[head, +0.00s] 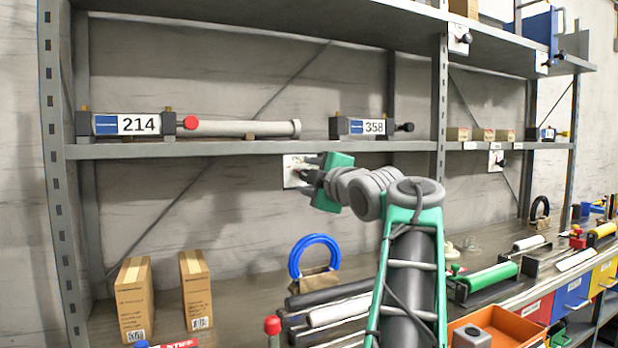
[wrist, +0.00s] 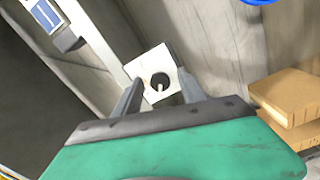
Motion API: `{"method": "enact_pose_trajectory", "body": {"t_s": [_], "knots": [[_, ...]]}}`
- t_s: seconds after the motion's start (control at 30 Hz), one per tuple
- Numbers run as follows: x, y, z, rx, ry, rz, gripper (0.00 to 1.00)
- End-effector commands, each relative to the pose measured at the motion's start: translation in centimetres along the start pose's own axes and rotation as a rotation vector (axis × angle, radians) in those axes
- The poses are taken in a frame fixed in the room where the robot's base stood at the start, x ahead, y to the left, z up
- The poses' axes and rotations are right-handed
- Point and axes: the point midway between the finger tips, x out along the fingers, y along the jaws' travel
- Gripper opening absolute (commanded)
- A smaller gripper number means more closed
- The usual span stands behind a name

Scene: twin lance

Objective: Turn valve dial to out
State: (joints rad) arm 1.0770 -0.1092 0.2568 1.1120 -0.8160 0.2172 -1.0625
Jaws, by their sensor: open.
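A white plate (wrist: 146,67) with a round dark dial (wrist: 157,79) shows in the wrist view, tilted in the picture. A small pale bar or mark shows on the dial. My gripper (wrist: 160,92) is open, with one finger on each side of the dial in that view. I cannot tell whether the fingers touch it. In the head view the white plate (head: 291,166) hangs below the middle shelf's edge, and my gripper (head: 308,179) is in front of it. The gripper hides most of the dial there. The lettering and the dial's setting cannot be read.
Similar white plates with dark knobs show at right (head: 496,159) and on the upper shelf (head: 459,39). The middle shelf (head: 230,149) runs just above my gripper. Cardboard boxes (head: 134,300), a blue ring (head: 314,240) and several rollers lie on the bench below.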

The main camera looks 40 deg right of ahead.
Motion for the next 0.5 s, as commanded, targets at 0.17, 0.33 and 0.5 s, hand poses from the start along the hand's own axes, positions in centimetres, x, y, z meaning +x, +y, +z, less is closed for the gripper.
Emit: {"method": "enact_pose_trajectory", "body": {"t_s": [0.17, 0.33, 0.5], "knots": [[-0.7, 0.1, 0.1, 0.0, -0.002, 0.002, 0.48], [-4.1, 0.1, 0.2, -0.002, -0.006, 0.003, 0.48], [-7.0, 0.1, 0.2, -0.001, -0.004, 0.002, 0.48]]}}
